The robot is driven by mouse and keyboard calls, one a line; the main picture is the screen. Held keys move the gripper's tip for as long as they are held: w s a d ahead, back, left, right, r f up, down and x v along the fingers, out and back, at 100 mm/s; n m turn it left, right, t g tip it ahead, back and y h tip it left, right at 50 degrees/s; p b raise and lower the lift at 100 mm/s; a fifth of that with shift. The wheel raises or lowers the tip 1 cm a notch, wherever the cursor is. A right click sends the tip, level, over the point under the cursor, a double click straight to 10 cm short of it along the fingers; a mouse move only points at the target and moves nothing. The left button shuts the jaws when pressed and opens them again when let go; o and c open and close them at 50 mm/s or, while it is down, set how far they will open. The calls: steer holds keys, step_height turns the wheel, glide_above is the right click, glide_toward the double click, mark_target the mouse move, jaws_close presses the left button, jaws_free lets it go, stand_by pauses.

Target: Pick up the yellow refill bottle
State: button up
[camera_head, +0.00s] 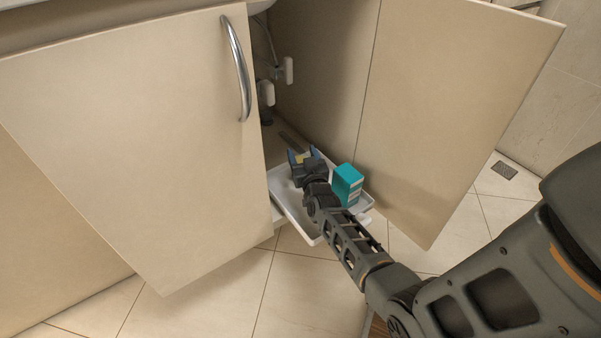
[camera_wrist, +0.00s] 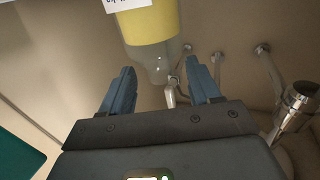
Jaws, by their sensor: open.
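The yellow refill bottle (camera_wrist: 152,24) shows at the top of the wrist view, with a white label and a greyish see-through end pointing down the picture. It lies ahead of the gap between my fingers and is cut off by the top edge. My gripper (camera_wrist: 160,80) is open, with its two blue fingers apart and nothing seen clamped between them. In the head view my gripper (camera_head: 303,151) is inside the cabinet over the white tray (camera_head: 284,194). Only a small patch of yellow shows between the fingers there; my wrist hides the rest.
A teal box (camera_head: 347,184) stands on the tray close to the right of my gripper. Cabinet doors flank the opening, the left one (camera_head: 130,130) and the right one (camera_head: 450,110). Pipes and fittings (camera_wrist: 297,103) show behind, at the right of the wrist view.

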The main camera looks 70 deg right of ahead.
steer(key=shift+x, duration=0.9)
steer(key=shift+f, duration=0.1)
jaws_close()
